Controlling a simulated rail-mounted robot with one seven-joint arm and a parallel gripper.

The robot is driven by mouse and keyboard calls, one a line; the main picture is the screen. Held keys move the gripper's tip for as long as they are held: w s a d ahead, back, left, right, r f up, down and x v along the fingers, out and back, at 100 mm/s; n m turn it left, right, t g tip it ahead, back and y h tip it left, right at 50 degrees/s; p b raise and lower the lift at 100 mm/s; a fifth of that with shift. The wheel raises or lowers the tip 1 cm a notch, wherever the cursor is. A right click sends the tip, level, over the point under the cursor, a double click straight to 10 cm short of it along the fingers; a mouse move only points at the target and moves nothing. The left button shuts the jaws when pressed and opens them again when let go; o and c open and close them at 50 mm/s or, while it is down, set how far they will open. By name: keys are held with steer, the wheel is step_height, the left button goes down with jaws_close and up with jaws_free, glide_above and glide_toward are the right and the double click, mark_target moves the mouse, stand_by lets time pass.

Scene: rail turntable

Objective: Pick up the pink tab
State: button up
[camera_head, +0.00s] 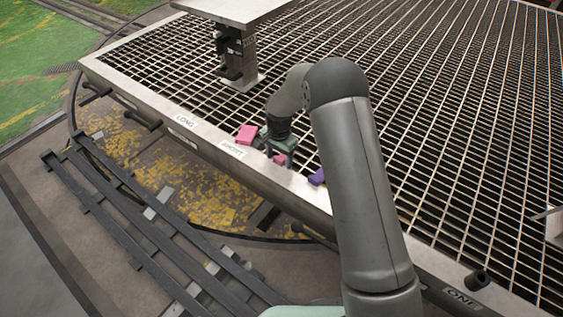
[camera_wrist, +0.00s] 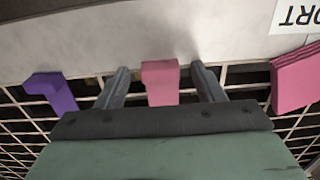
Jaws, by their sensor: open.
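A small pink tab (camera_wrist: 160,84) lies between my two fingers in the wrist view, with gaps on both sides; its lower end is hidden by my gripper's body. It lies at the line where the grating meets the pale metal rim. In the head view the pink tab (camera_head: 280,159) shows just beside my gripper (camera_head: 275,152). My gripper (camera_wrist: 160,72) is open, its fingers straddling the tab and holding nothing.
A larger pink block (camera_wrist: 296,80) lies to the right in the wrist view, also in the head view (camera_head: 247,134). A purple piece (camera_wrist: 50,92) lies to the left. The labelled metal rim (camera_head: 200,140) borders the grating (camera_head: 450,110). A post with a plate (camera_head: 240,60) stands farther back.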

steer(key=c, duration=1.1)
steer(key=shift+o, duration=0.2)
steer(key=shift+r, duration=0.1)
